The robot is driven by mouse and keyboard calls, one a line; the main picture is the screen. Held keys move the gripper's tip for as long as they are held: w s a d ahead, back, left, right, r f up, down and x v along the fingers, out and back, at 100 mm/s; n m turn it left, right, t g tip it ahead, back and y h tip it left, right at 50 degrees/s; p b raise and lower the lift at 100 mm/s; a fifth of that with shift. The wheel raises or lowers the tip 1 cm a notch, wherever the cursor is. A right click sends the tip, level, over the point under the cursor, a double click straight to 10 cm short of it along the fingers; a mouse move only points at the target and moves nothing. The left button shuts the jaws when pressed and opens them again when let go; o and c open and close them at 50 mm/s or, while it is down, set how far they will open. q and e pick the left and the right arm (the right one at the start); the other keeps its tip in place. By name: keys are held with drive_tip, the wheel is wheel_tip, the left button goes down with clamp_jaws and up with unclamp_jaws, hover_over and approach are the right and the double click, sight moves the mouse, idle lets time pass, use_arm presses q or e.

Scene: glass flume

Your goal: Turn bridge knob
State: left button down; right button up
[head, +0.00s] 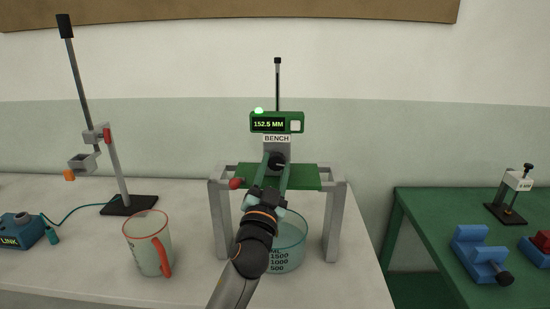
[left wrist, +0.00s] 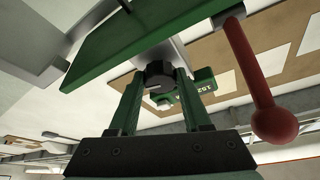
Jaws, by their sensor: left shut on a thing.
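A small black knob (head: 277,159) is on the front of the grey post at the bridge, below the BENCH sign (head: 277,139). The bridge has a green top plate (head: 310,178) on grey legs. My left gripper (head: 276,164) reaches up from below, with its green fingers at the knob. In the left wrist view the dark ribbed knob (left wrist: 159,74) sits between the two fingertips, and the gripper is shut on it. A green readout (head: 268,124) above shows 152.5 MM. My right gripper is in neither view.
A red ball-ended lever (head: 236,183) sticks out at the bridge's left; it also shows in the wrist view (left wrist: 272,122). A glass beaker (head: 288,250) stands under the bridge. A red-rimmed jug (head: 148,247) and a clamp stand (head: 128,204) are left. A green table (head: 420,235) is right.

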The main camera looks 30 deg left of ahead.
use_arm(q)
drive_tip(key=m+h+p, duration=0.1)
drive_tip(key=m+p, duration=0.1)
drive_tip(key=m, duration=0.1)
drive_tip(key=shift+a+r, duration=0.1)
drive_tip(key=shift+r, duration=0.1)
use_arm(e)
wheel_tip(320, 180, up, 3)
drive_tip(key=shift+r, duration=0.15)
use_arm(q)
drive_tip(key=shift+c, duration=1.8)
unclamp_jaws()
drive_tip(key=shift+f, duration=0.15)
drive_tip(key=shift+s, duration=0.1)
drive_tip(key=shift+s+f, duration=0.2)
drive_tip(key=b+v, duration=0.3)
drive_tip(key=v, duration=0.9)
drive_tip(key=shift+r+b, duration=0.2)
drive_tip(key=shift+b, duration=0.2)
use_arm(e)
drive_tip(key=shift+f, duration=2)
